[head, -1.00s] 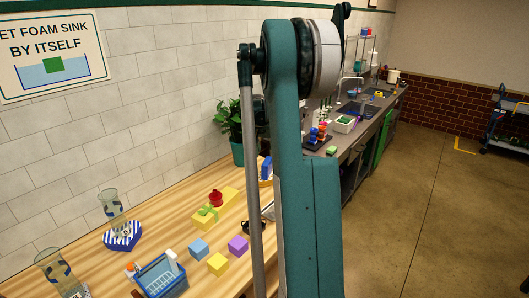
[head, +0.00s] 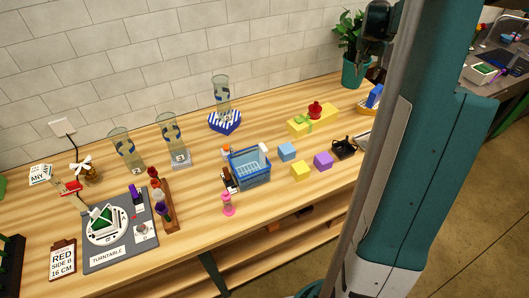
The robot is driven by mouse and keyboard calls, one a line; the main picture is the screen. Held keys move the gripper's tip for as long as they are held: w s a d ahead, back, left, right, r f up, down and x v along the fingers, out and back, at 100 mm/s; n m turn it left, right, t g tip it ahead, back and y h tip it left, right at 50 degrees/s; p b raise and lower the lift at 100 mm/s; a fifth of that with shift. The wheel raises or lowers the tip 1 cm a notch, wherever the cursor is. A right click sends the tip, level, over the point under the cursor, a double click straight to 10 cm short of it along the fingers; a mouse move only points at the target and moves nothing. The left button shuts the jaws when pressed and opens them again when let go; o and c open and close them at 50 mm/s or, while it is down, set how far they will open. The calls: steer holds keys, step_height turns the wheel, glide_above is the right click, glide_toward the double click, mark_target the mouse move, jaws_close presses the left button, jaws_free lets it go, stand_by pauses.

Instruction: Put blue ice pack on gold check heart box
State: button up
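My gripper is not in view; only my teal arm crosses the right side of the head view. No gold check heart box can be made out for certain. A small gold-edged object (head: 367,108) is partly hidden beside my arm, with a blue upright piece (head: 375,95) at it; I cannot tell whether these are the heart box and the ice pack. The one clear heart-shaped box (head: 225,125) is blue and white striped, with a clear glass vase (head: 221,94) at it. A light blue cube (head: 287,152) lies on the table.
A blue basket (head: 249,168), a yellow cube (head: 300,169), a purple cube (head: 323,160) and a long yellow box (head: 313,121) stand on the wooden table (head: 290,205). Glass vases (head: 126,150) and a turntable board (head: 120,235) are left. A potted plant (head: 355,70) stands behind.

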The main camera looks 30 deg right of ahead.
steer(key=s+a+r+n+t, duration=0.15)
steer(key=a+r, duration=0.25)
steer(key=a, duration=0.8)
steer(key=s+a+r+n+y, duration=0.1)
steer(key=s+a+r+n, duration=0.2)
steer(key=a, duration=1)
steer(key=s+a+r+n+t, duration=0.15)
steer(key=a+r, duration=0.25)
steer(key=a, duration=0.8)
steer(key=s+a+f+n+t+y, duration=0.1)
steer(key=s+a+f+n, duration=0.2)
steer(key=s+a, duration=0.7)
steer(key=s+a+f+n+t+y, duration=0.1)
steer(key=s+a+f+n+y, duration=0.1)
steer(key=s+a, duration=0.9)
steer(key=a+f+n, duration=0.1)
steer(key=a, duration=0.3)
steer(key=shift+a+f, duration=0.35)
steer(key=shift+a, duration=0.05)
